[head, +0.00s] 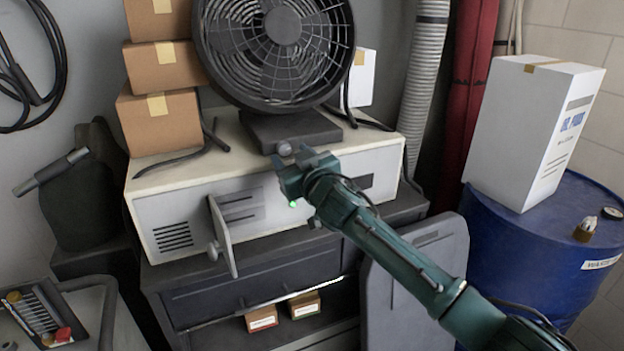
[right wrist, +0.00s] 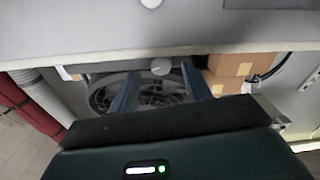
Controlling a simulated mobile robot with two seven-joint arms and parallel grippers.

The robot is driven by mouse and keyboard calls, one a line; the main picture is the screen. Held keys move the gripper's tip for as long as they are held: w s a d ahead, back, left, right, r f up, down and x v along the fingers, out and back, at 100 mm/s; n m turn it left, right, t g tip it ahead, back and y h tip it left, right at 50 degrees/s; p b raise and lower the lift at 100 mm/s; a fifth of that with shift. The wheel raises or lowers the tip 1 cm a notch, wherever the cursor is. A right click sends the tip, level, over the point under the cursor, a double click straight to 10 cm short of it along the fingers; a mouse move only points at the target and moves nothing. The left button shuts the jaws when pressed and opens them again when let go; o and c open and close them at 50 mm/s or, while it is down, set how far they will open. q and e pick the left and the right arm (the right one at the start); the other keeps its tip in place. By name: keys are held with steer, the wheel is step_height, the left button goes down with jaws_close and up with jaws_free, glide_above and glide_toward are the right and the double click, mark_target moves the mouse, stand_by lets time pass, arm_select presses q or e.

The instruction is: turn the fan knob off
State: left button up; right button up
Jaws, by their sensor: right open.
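The black fan (head: 282,28) stands on its dark base (head: 285,128) on top of the white cabinet. The round grey fan knob (head: 284,149) is on the front of the base. It also shows in the right wrist view (right wrist: 161,66). My right gripper (head: 291,157) is open, just in front of the knob. In the right wrist view the knob appears between the two spread fingertips (right wrist: 160,72); I see no finger clearly touching it. The knob's exact pointing direction is too small to tell. My left gripper is not in view.
The white cabinet (head: 160,206) has a small door (head: 222,236) swung open at its front. Cardboard boxes (head: 165,68) stack left of the fan. A blue drum (head: 530,245) with a white box (head: 525,130) stands at right. A ribbed hose (head: 424,80) hangs behind.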

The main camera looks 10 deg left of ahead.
steer(key=b+v, duration=0.1)
steer(key=v, duration=1)
steer(key=shift+c, duration=0.4)
